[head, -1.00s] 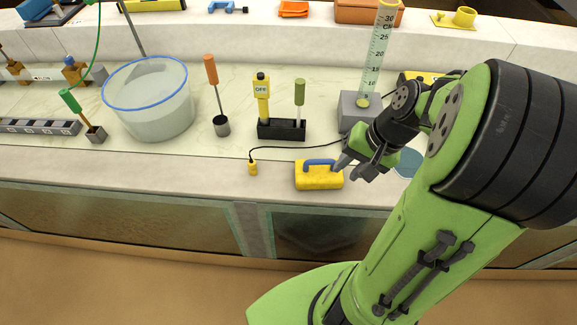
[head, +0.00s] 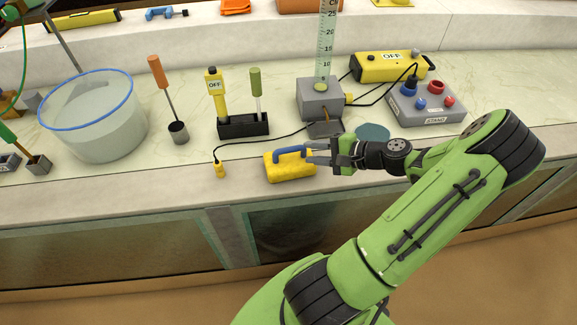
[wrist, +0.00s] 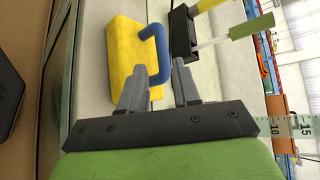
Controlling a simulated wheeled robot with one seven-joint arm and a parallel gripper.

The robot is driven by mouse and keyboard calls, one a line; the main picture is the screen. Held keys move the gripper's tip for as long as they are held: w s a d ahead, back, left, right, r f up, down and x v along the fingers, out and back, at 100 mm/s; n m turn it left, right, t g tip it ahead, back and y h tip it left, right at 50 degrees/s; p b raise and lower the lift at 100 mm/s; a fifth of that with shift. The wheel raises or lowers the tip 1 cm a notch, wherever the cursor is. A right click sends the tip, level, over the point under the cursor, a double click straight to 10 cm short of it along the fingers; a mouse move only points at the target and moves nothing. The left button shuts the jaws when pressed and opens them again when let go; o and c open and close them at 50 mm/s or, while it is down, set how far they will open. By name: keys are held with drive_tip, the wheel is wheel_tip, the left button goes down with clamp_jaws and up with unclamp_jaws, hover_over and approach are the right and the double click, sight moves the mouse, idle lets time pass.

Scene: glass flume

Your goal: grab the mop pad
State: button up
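The mop pad (head: 288,167) is a yellow block with a blue arched handle (head: 289,152), lying on the front ledge of the bench. It also shows in the wrist view (wrist: 125,60), its handle towards the fingers. My gripper (head: 309,153) is at the right end of the handle, fingers pointing left. In the wrist view my gripper (wrist: 159,64) has its two fingers apart, and the near end of the blue handle shows between them. I cannot tell whether either finger touches it.
A yellow probe (head: 220,170) on a black cable lies left of the pad. Behind stand a black holder (head: 243,125) with tools, a grey block (head: 320,100) with a scale, and a water tub (head: 95,125). A teal disc (head: 373,131) lies behind my wrist.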

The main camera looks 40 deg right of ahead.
sight(295, 149)
drive_tip(key=b+x, duration=0.2)
drive_tip(key=x, duration=0.4)
drive_tip(key=shift+w+d, duration=0.15)
drive_tip(key=shift+r, duration=0.15)
clamp_jaws()
